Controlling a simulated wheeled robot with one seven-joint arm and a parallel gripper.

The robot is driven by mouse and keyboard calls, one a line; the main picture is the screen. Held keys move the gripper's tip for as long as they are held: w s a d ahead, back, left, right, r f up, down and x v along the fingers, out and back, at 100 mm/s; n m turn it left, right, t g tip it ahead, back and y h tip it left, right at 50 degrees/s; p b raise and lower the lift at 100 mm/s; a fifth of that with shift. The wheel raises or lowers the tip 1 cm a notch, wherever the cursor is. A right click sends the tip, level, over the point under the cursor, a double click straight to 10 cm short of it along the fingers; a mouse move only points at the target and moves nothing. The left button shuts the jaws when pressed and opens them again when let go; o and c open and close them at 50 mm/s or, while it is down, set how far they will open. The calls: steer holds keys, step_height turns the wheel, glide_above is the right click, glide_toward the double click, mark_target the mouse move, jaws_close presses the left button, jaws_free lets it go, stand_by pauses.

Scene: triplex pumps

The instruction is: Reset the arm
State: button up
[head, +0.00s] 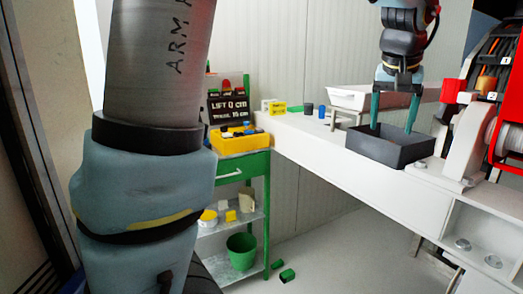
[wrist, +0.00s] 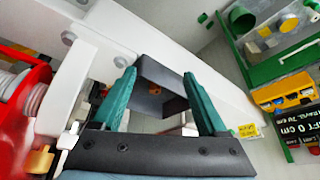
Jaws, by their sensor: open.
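My gripper (head: 392,128) hangs pointing down over the dark grey open box (head: 400,156) on the white beam. Its two teal fingers are spread apart with nothing between them. In the wrist view my gripper (wrist: 160,73) is also open, with the dark box (wrist: 172,102) beyond and between the fingers. A small orange thing (wrist: 154,90) shows inside the box. I cannot tell whether the fingertips are above the rim or slightly inside it. My upper arm fills the left of the head view.
Red and white pump machinery (head: 475,120) stands close to the right of the box. The white beam (head: 310,135) carries a white tray (head: 347,98) and small cylinders (head: 309,109). A green cart (head: 262,195) holds a yellow bin (head: 232,143). A green bucket (head: 241,250) stands low on it.

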steer(key=w+a+f+n+g+y, duration=0.1)
steer(key=w+a+f, duration=0.1)
steer(key=a+f, duration=0.55)
steer(key=w+a+f+n+y, duration=0.15)
steer(key=a+f, duration=0.25)
steer(key=a, duration=0.7)
steer(key=s+a+f+n, duration=0.1)
steer(key=s+a+f, duration=0.3)
steer(key=a, duration=0.4)
steer(key=s+a+f+n+g, duration=0.1)
steer(key=s+a+f, duration=0.2)
steer(key=a+f, duration=0.2)
steer(key=a, duration=0.3)
steer(key=shift+s+a+f+g, duration=0.2)
steer(key=shift+s+g, duration=0.1)
steer(key=shift+s, duration=0.1)
